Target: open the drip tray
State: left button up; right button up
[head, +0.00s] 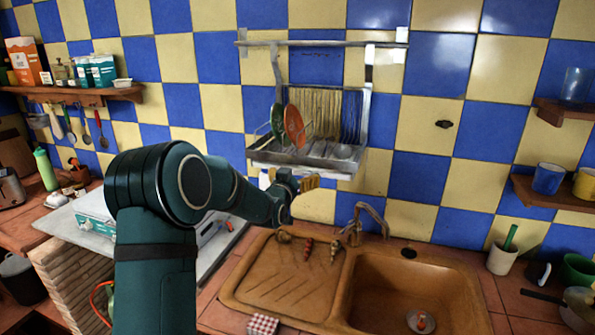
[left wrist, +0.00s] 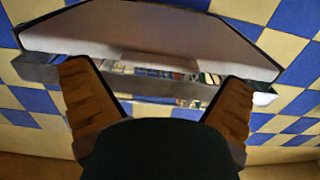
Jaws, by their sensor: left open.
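The drip tray (head: 318,167) is a grey metal tray at the bottom of the wall-hung dish rack in the head view. In the left wrist view I see its pale underside (left wrist: 110,32) from below, with a small raised lip at the middle of its edge. My left gripper (head: 309,182) is just below the tray's front left part. Its orange-brown fingers, also in the left wrist view (left wrist: 156,78), are spread wide with nothing held. I cannot tell whether the fingertips touch the tray. My right gripper is not in view.
Below are a brown sink (head: 380,285) with a tap (head: 355,225). Shelves with jars (head: 103,70) and mugs (head: 547,178) flank the tiled wall.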

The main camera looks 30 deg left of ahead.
pick_arm(q)
jog(key=shift+x, duration=1.2)
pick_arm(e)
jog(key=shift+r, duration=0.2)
